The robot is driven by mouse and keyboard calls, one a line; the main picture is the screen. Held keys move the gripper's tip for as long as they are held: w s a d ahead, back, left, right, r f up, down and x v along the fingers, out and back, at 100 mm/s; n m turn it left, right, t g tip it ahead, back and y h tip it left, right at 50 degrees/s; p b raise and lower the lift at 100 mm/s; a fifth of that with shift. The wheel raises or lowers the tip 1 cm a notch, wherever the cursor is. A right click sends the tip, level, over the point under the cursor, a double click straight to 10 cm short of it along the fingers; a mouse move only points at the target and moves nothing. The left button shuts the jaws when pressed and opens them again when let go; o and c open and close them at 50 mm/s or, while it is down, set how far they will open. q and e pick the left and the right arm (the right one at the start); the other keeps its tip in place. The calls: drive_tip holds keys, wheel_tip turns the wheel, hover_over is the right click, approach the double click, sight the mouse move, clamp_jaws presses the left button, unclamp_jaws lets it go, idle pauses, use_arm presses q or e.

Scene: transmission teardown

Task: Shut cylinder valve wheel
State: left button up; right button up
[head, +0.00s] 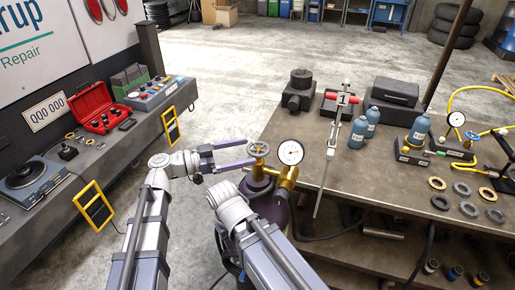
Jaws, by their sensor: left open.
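The grey valve wheel (259,148) sits on top of the brass valve (285,179) of a dark purple cylinder (275,213), beside the workbench. A round white gauge (290,152) is mounted just right of the wheel. My left gripper (250,152) is open, its two purple fingers pointing right with their tips at the left side of the wheel. I cannot tell whether they touch it. My right arm rises in front of the cylinder and hides part of it; its gripper does not show.
The brown workbench (370,186) on the right holds blue bottles (359,134), a long metal bar (328,160) and several rings. A left-hand bench (60,203) carries a red case (100,112) and a turntable-like device (27,176). Open floor lies behind the cylinder.

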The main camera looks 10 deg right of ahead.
sight(259, 147)
use_arm(q)
drive_tip(key=shift+w+d, duration=0.15)
drive_tip(key=shift+d, duration=2.45)
drive_tip(key=shift+c, duration=0.2)
drive_tip(key=c, duration=1.1)
